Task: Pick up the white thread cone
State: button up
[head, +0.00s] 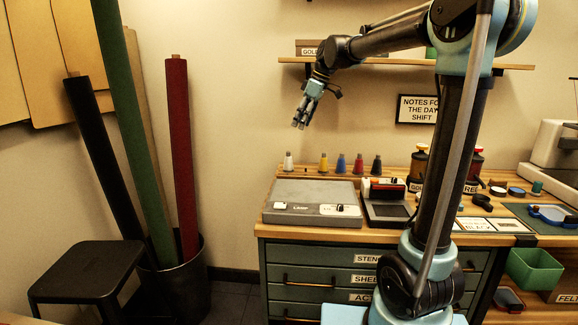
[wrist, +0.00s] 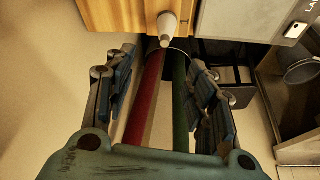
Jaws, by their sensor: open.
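The white thread cone (head: 289,161) stands upright at the left end of a row of cones on the wooden shelf strip (head: 325,171) at the back of the bench. In the wrist view the cone (wrist: 168,27) shows near the top centre, ahead of the space between my fingers and apart from them. My gripper (head: 300,122) is open and empty, in the air above the cone and slightly to its right in the head view. Both fingers spread wide around an empty gap in the wrist view (wrist: 163,75).
Yellow (head: 324,163), blue (head: 341,163), red (head: 359,165) and black (head: 376,165) cones stand to the right. Fabric rolls (head: 180,150) stand in a bin at left. A wall shelf (head: 300,61) hangs above.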

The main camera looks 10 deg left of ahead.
send_over(289, 156)
jog(key=w+d, duration=0.1)
jog(key=d, duration=0.1)
jog(key=f, duration=0.9)
jog(key=shift+w+a, duration=0.15)
jog(key=shift+a, duration=0.05)
jog(key=shift+s+x, duration=0.2)
jog(key=shift+x, duration=1.25)
jog(key=shift+s+x, duration=0.25)
jog(key=shift+x, duration=1.2)
jog(key=shift+d+f, duration=0.15)
jog(key=shift+d, duration=0.05)
jog(key=shift+c, duration=0.6)
jog(key=c, duration=0.9)
